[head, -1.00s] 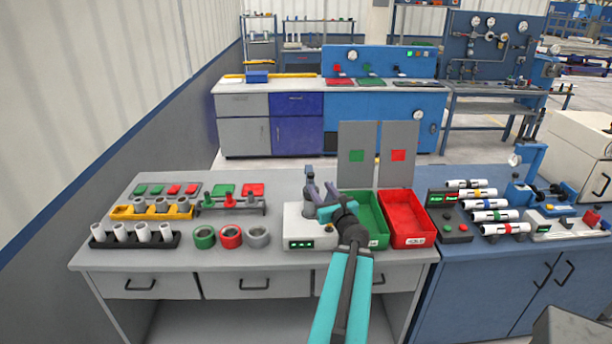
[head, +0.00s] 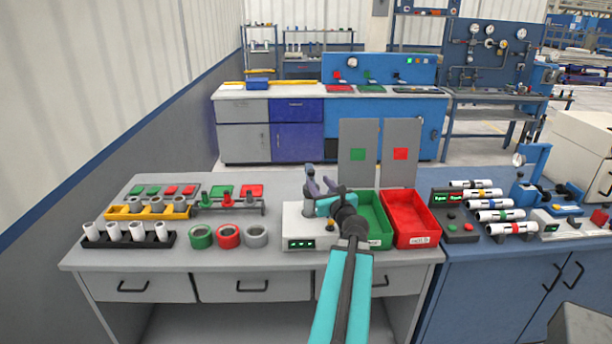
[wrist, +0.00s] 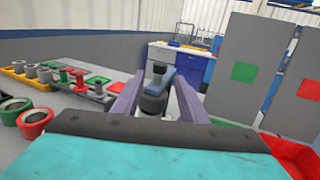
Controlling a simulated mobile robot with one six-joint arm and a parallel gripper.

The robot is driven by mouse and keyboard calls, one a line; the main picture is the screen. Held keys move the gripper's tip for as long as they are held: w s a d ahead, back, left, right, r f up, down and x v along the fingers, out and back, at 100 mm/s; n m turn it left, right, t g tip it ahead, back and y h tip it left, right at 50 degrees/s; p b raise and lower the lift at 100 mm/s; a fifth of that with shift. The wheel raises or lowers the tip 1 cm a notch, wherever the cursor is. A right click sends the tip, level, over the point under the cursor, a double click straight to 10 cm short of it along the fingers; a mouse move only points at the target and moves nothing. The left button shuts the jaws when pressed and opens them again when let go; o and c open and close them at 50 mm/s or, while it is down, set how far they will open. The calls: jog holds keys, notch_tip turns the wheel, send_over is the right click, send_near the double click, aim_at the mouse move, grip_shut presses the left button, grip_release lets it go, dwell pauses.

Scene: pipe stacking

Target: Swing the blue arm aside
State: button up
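A white station (head: 300,238) with a green display stands on the grey bench, left of the green bin. In the wrist view a small blue arm (wrist: 168,78) sits above a dark grey cylindrical piece (wrist: 153,102) on this station. My gripper (head: 320,186) is over the station, and its two purple fingers are spread apart. In the wrist view my gripper (wrist: 157,92) has one finger on each side of the blue arm and the dark piece. Contact cannot be told. In the head view my gripper hides most of the blue arm.
A green bin (head: 379,238) and a red bin (head: 412,240) stand right of the station, with two upright grey panels behind. Coloured rings (head: 229,237) and a black rack (head: 128,240) of white pipes stand left. Bare bench lies in front.

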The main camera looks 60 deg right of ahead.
aim_at(313, 175)
jog(key=shift+w+d+f+b, duration=0.1)
jog(key=shift+w+d+b, duration=0.1)
jog(key=shift+b, duration=0.6)
jog(key=p+x, duration=0.1)
jog(key=x, duration=0.1)
jog(key=shift+w+d, duration=0.2)
jog(key=shift+w, duration=0.1)
jog(key=shift+p+x, duration=0.75)
jog(key=shift+x, duration=3.4)
